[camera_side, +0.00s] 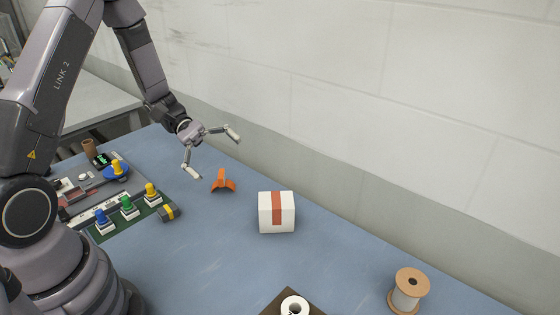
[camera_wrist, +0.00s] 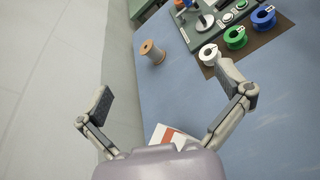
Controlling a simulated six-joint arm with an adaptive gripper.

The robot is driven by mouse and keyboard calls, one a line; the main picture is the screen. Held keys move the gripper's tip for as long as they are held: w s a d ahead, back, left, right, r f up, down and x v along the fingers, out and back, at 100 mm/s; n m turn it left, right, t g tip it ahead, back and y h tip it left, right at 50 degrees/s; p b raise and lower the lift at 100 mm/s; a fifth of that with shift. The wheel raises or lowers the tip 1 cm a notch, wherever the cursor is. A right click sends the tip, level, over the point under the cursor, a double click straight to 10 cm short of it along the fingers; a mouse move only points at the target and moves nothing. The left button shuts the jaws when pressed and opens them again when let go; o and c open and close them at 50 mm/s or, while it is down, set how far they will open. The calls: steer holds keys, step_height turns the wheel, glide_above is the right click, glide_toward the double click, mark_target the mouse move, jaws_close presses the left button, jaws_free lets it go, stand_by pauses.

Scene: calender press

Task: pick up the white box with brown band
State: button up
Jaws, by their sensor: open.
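The white box with a brown band (camera_side: 277,212) sits upright on the blue table in the side view, its band reddish-brown over the top and front. In the wrist view a part of the box (camera_wrist: 165,133) shows at the bottom, mostly hidden behind my gripper's body. My gripper (camera_side: 213,152) is open and empty in the side view, above the table, to the left of and farther back than the box. In the wrist view its two fingers (camera_wrist: 163,82) are spread wide with nothing between them.
An orange bracket (camera_side: 222,181) lies between my gripper and the box. A spool (camera_side: 407,291) stands at the right, and a white roll (camera_side: 294,306) at the front. A switch panel (camera_side: 120,213) is at the left. The grey wall (camera_side: 400,80) runs along the back.

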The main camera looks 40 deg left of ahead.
steer(key=w+a+f+n+t+h, duration=0.1)
steer(key=w+a+f+n+t, duration=0.1)
steer(key=f+n+t, duration=0.3)
steer(key=w+a+f+n+t, duration=0.2)
steer(key=f+n+t, duration=0.1)
steer(key=f, duration=0.3)
steer(key=n+t+y, duration=0.3)
steer(key=n+t, duration=0.1)
steer(key=n, duration=0.2)
glide_toward(276, 200)
steer(key=s+a, duration=0.1)
steer(key=s+a+f, duration=0.1)
steer(key=s, duration=0.1)
steer(key=shift+a+f, duration=0.1)
steer(key=shift+f, duration=0.1)
steer(key=shift+w+f+t, duration=0.2)
steer(key=shift+w+t, duration=0.1)
steer(key=x, duration=0.8)
steer(key=shift+s+r, duration=0.1)
steer(key=shift+s, duration=0.05)
steer(key=x, duration=0.2)
steer(key=r+x, duration=0.1)
steer(key=x, duration=0.1)
steer(key=shift+w, duration=0.25)
steer(key=shift+w+d, duration=0.35)
steer(key=shift+d, duration=0.1)
steer(key=c, duration=1.2)
